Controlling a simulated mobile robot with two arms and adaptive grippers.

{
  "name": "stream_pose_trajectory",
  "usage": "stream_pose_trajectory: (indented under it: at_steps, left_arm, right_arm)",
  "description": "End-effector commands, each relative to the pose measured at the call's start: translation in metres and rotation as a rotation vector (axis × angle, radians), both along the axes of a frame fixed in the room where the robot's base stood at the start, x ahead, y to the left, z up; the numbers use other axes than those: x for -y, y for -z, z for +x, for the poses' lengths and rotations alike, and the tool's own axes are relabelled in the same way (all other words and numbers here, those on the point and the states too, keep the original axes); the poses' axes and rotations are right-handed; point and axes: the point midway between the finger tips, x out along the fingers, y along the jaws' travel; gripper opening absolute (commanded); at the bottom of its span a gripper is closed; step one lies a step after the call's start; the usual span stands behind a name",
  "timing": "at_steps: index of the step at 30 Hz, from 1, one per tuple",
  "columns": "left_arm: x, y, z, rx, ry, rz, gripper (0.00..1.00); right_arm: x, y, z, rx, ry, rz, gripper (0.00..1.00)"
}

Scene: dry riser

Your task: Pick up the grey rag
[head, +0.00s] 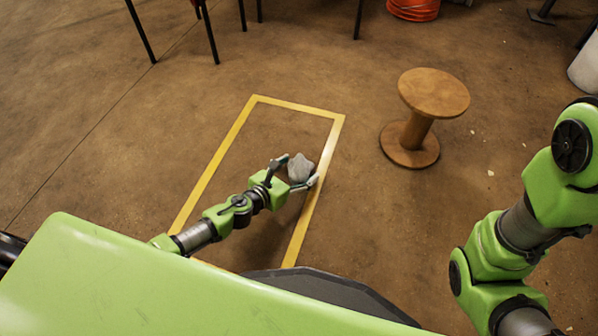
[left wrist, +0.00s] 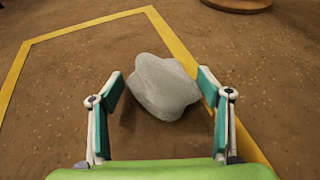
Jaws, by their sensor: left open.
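The grey rag (head: 300,167) is a crumpled pale lump on the brown floor, inside the yellow taped rectangle near its right line. My left gripper (head: 297,173) is open, with its two fingers on either side of the rag. In the left wrist view the rag (left wrist: 163,86) lies between and a little beyond the open fingers of my left gripper (left wrist: 163,88), and it covers part of the yellow line. I cannot tell whether either finger touches it. My right gripper is out of view; only my right arm shows at the right.
The yellow tape (head: 225,146) marks a rectangle on the floor. A wooden spool (head: 433,92) stands to the right of it, and its base (left wrist: 238,4) shows at the top of the wrist view. Thin dark legs (head: 210,35) and an orange coil (head: 413,9) are at the back.

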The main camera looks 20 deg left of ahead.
Motion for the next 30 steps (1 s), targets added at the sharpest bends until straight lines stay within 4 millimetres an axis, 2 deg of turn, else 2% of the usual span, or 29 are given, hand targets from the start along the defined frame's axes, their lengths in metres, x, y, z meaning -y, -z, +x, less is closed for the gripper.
stream_pose_trajectory:
  at_steps: [5,6,10,11,23,30]
  left_arm:
    - [0.0,0.0,0.0,-0.001,0.0,-0.001,0.71]
    - [0.0,0.0,0.0,-0.001,0.0,-0.001,0.68]
    - [0.0,0.0,0.0,-0.001,0.0,-0.001,0.34]
    - [0.0,0.0,0.0,-0.001,0.0,-0.001,0.3]
    - [0.0,-0.003,0.0,-0.001,0.0,0.0,0.3]
    - [0.0,-0.024,0.0,0.0,0.001,0.0,0.3]
  right_arm:
    - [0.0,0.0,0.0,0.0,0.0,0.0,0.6]
    - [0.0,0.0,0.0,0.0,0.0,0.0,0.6]
    - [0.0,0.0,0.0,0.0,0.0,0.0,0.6]
    - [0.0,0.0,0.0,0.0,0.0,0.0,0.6]
    - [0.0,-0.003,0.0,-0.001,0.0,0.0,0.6]
    - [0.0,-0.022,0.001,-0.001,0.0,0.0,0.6]
